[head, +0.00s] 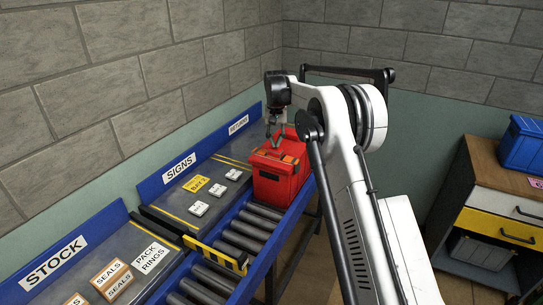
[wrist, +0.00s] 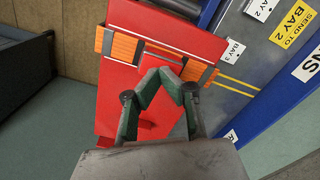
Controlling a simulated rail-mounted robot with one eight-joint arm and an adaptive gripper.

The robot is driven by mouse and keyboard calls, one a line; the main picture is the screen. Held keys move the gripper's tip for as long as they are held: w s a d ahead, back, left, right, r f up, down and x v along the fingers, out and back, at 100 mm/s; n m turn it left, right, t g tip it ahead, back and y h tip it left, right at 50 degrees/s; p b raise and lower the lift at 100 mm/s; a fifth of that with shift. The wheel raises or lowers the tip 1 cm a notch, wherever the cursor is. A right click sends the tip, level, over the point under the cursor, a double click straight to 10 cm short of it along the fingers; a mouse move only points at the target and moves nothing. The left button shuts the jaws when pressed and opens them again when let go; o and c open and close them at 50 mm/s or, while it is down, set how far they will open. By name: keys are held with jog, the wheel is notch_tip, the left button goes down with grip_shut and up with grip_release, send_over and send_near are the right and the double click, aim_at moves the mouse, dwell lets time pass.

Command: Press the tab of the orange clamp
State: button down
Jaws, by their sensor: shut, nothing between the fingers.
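A red box (head: 278,180) with a lid stands on the roller conveyor. In the wrist view the red box (wrist: 165,22) fills the middle, with orange ribbed clamp parts (wrist: 124,47) on the left and more orange (wrist: 196,72) on the right. A little orange (head: 289,158) also shows on the box in the head view. My gripper (head: 274,143) points down just over the box. In the wrist view its closed fingertips (wrist: 162,76) lie between the orange parts, empty. The fingers hide part of the clamp area. I cannot tell whether they touch it.
The roller conveyor (head: 240,240) has blue rails. A grey sloped shelf (head: 180,205) beside it holds white tags and a yellow card (head: 195,183). A blue bin (head: 522,145) stands on a cabinet at right.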

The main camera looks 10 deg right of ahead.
aim_at(276, 151)
notch_tip(276, 151, up, 7)
jog(key=p, duration=0.2)
jog(key=shift+p, duration=0.4)
dwell(0.4)
jog(key=s+r+t+b, duration=0.1)
jog(key=s+r, duration=0.4)
jog(key=s, duration=0.4)
jog(key=s+r+n+t+b, duration=0.15)
jog(key=s+r, duration=0.25)
jog(key=s, duration=0.4)
jog(key=s+r+m+t+b, duration=0.1)
jog(key=s+r+b, duration=0.1)
jog(key=s+r, duration=0.5)
jog(key=s+f+t+b, duration=0.1)
jog(key=s+f, duration=0.4)
jog(key=s, duration=0.5)
jog(key=s+f+n+t+b, duration=0.1)
jog(key=s+f, duration=0.4)
jog(key=s, duration=0.5)
jog(key=s+f+t+b, duration=0.1)
jog(key=s+f, duration=0.5)
jog(key=s, duration=0.4)
jog(key=shift+t, duration=0.35)
